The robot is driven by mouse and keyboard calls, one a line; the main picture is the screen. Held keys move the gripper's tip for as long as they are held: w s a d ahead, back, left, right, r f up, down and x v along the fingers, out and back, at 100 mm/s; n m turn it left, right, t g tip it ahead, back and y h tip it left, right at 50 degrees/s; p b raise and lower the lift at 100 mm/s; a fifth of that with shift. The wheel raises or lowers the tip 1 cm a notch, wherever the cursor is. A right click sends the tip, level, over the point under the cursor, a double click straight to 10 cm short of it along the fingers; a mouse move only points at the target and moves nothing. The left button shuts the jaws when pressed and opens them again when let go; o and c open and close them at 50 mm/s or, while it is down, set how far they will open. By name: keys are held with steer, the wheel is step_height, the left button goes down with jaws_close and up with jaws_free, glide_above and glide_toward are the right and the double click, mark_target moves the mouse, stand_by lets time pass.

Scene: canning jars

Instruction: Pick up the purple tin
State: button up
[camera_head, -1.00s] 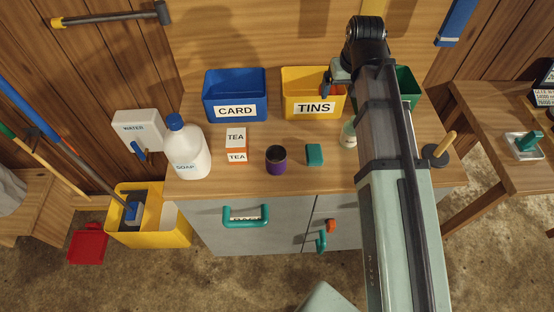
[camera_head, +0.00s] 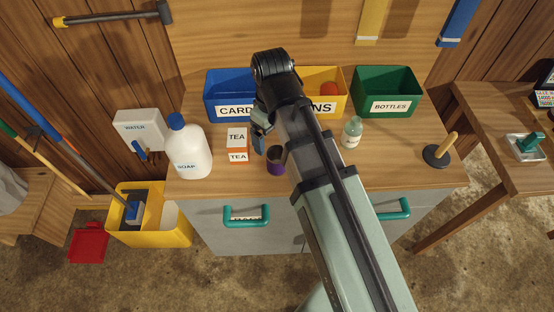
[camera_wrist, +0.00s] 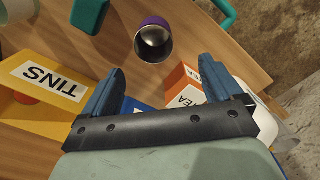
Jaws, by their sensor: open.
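The purple tin (camera_head: 276,168) stands on the bench top near its front edge, partly hidden by my arm in the head view. In the wrist view the tin (camera_wrist: 153,40) shows its open, empty-looking mouth and purple side, beyond my fingertips and roughly between them. My gripper (camera_head: 259,143) is just left of the tin and behind it in the head view. In the wrist view its blue fingers (camera_wrist: 161,68) are wide apart with nothing between them.
The orange and white tea box (camera_head: 237,144) stands close left of the tin, beside the soap bottle (camera_head: 188,150). A teal block (camera_wrist: 89,15) is near the tin. Blue card, yellow tins (camera_head: 337,105) and green bottles (camera_head: 388,90) bins line the back. A small bottle (camera_head: 352,134) stands right.

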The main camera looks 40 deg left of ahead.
mark_target(277, 153)
steer(key=shift+f, duration=3.15)
steer(key=shift+w+d+f, duration=0.1)
steer(key=shift+w+f, duration=0.05)
steer(key=shift+f, duration=0.5)
steer(key=shift+w+d+f, duration=0.15)
steer(key=shift+f, duration=0.55)
steer(key=shift+w+d+f, duration=0.1)
steer(key=shift+w+f, duration=0.05)
steer(key=shift+f, duration=1.15)
steer(key=c, duration=1.1)
steer(key=shift+r, duration=0.2)
